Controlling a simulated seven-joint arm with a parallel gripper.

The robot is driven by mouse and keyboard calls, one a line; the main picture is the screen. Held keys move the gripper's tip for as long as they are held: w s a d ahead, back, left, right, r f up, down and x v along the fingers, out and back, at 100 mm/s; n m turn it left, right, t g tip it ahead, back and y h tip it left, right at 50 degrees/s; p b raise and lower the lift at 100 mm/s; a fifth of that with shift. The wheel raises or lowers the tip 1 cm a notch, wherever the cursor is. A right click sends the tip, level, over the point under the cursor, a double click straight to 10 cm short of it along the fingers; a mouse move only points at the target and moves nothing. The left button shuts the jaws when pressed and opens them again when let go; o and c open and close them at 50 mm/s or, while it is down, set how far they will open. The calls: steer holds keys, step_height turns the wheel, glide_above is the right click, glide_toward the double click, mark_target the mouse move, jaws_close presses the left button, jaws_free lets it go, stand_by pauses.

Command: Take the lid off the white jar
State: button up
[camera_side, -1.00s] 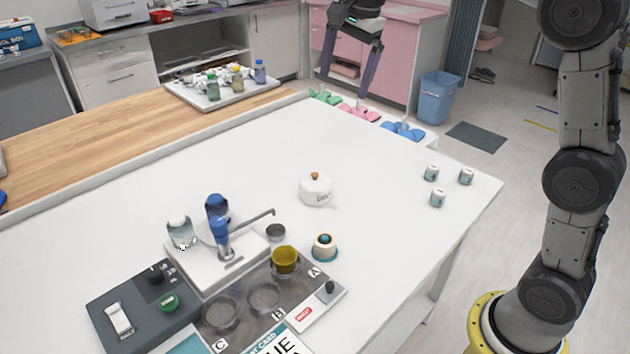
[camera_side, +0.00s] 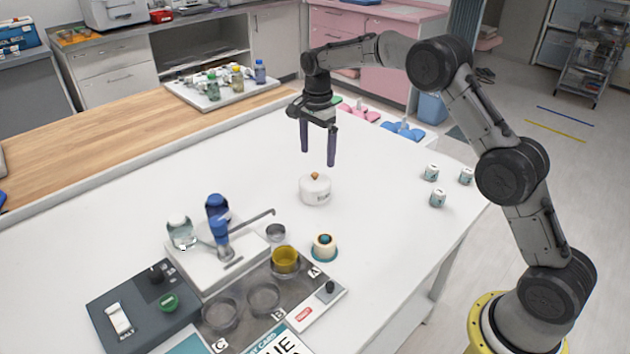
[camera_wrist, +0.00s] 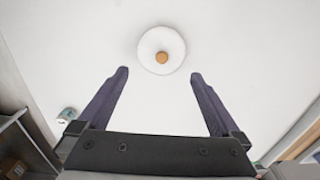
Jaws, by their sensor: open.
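The white jar (camera_side: 315,193) stands upright on the white table, with its lid (camera_side: 315,182) on and a small brown knob (camera_side: 315,176) on top. From above, the wrist view shows the round white lid (camera_wrist: 150,47) with the knob (camera_wrist: 162,57) just beyond my fingertips. My gripper (camera_side: 318,158) is open and empty, pointing down above the table and close over the jar. In the wrist view my gripper's fingers (camera_wrist: 158,74) are spread wider than the lid, and they appear apart from it.
A dosing stand with a blue-topped bottle (camera_side: 217,222) and thin spout is left of the jar. A yellow cup (camera_side: 285,260) and a teal-ringed pot (camera_side: 325,246) are in front. Several small jars (camera_side: 437,198) stand right. Table around the jar is clear.

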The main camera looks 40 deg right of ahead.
mark_target(315, 174)
steer(key=shift+w+a+f, duration=0.1)
steer(key=shift+a+f, duration=0.05)
steer(key=shift+f, duration=1.6)
steer(key=shift+a+f, duration=0.15)
steer(key=shift+f, duration=1.6)
